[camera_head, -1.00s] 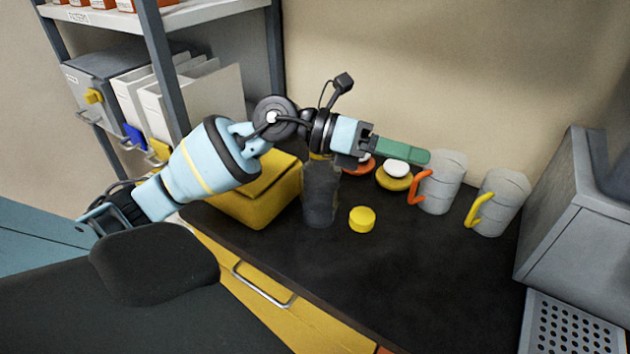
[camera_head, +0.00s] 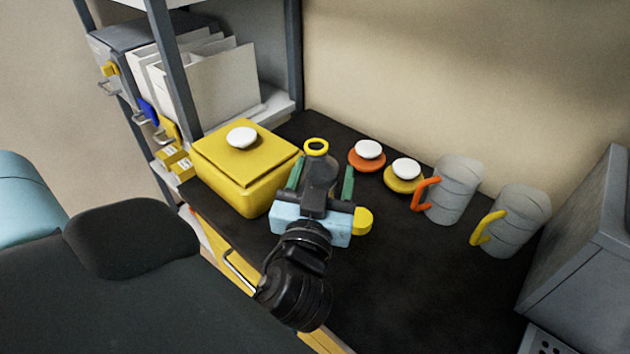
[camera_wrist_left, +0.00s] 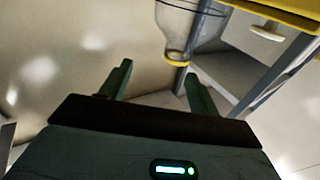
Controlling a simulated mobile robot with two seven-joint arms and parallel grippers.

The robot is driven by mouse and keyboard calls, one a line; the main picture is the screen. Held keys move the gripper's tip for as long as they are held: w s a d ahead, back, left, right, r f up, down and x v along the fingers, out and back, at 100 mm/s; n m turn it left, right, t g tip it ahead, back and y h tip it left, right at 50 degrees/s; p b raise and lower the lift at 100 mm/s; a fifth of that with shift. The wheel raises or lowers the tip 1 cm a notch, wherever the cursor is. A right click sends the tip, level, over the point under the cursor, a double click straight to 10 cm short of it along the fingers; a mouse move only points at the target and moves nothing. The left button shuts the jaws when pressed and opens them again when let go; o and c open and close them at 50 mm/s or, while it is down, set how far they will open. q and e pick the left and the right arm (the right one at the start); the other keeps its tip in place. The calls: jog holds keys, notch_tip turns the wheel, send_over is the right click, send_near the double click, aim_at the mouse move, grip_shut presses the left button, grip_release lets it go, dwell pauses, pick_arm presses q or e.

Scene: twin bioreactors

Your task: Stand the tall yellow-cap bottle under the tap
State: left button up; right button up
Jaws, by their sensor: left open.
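A clear, greyish bottle with a yellow ring at its mouth (camera_head: 316,146) stands on the dark counter; my left gripper hides most of its body. A loose yellow cap (camera_head: 363,221) lies on the counter just right of my gripper. My left gripper (camera_head: 322,178) is open, its green fingers pointing towards the back, apparently one to each side of the bottle in the head view. In the left wrist view the bottle (camera_wrist_left: 188,28) appears upside down ahead of the open fingers (camera_wrist_left: 158,85); contact cannot be told. The tap and my right gripper are not in view.
A yellow box with a white knob (camera_head: 245,170) stands close left of the gripper. Orange (camera_head: 367,158) and yellow (camera_head: 403,180) lids with white knobs lie behind right. Orange-handled (camera_head: 452,190) and yellow-handled (camera_head: 515,222) jugs stand right, before a grey cabinet (camera_head: 590,245). The front-right counter is clear.

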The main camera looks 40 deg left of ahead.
aim_at(314, 159)
pick_arm(q)
jog(key=shift+s+a+f+n+g+y, duration=0.35)
jog(key=shift+s+f+n+g, duration=0.2)
jog(key=shift+f+n+g, duration=0.2)
jog(key=shift+x, duration=0.85)
jog(key=shift+w+a+p, duration=0.35)
jog(key=shift+w+a, duration=0.05)
jog(key=shift+w, duration=0.05)
jog(key=x, duration=0.2)
jog(key=p+x, duration=0.1)
jog(key=x, duration=0.1)
jog(key=shift+s+a+r, duration=0.2)
jog(key=shift+a, duration=0.05)
jog(key=shift+w+a+f, duration=0.15)
jog(key=shift+w+a, duration=0.15)
jog(key=shift+w, duration=0.2)
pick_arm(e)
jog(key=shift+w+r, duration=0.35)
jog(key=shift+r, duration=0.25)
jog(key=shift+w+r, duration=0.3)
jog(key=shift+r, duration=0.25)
pick_arm(q)
jog(key=shift+c, duration=0.4)
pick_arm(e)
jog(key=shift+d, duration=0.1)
pick_arm(q)
grip_shut()
